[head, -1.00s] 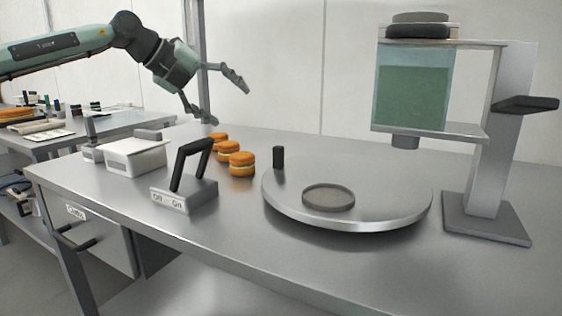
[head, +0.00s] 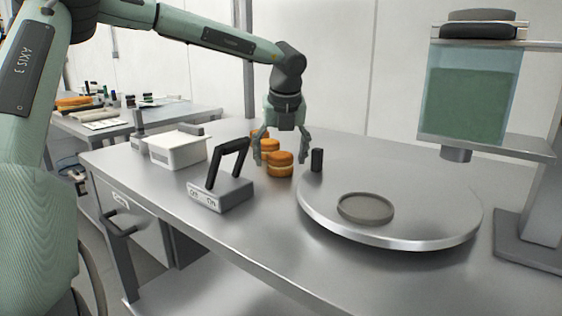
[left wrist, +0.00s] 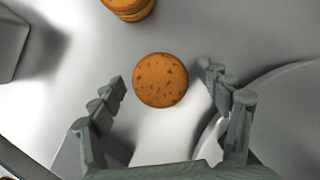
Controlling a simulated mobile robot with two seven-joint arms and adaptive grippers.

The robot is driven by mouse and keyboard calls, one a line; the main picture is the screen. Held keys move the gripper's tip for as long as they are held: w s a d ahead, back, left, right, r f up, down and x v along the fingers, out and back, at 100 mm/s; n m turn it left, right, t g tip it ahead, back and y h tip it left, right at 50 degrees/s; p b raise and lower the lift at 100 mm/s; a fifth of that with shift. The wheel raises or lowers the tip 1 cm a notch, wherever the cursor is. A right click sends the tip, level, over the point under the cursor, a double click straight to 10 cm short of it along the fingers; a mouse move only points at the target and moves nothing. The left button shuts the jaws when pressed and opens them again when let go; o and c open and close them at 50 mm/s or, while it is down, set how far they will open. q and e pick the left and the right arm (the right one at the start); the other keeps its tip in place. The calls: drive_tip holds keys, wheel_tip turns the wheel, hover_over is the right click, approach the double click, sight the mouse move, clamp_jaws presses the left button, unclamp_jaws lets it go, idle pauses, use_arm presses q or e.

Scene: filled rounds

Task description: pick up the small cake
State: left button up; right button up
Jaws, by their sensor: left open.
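Small round orange-brown cakes with a pale filling stand in a row on the steel table. The nearest small cake (head: 280,164) is just below my left gripper (head: 281,160). In the left wrist view this cake (left wrist: 160,80) lies ahead of and between the two spread fingers of the left gripper (left wrist: 170,95), with a gap on both sides. Another cake (head: 267,146) stands behind it, and part of one shows at the top of the left wrist view (left wrist: 130,8). The left gripper points down, open and empty. My right gripper is not in view.
A round turntable (head: 430,235) with a grey disc (head: 365,207) and a small black post (head: 317,160) is right of the cakes. A switch box with a black lever (head: 222,192) and a white container (head: 178,150) stand left. A green-filled dispenser (head: 470,100) stands right.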

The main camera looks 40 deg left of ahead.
use_arm(q)
drive_tip(key=shift+w+a+f, duration=0.15)
drive_tip(key=shift+f, duration=0.35)
drive_tip(key=c, duration=0.9)
drive_tip(key=shift+o, duration=0.2)
drive_tip(key=shift+r, duration=0.2)
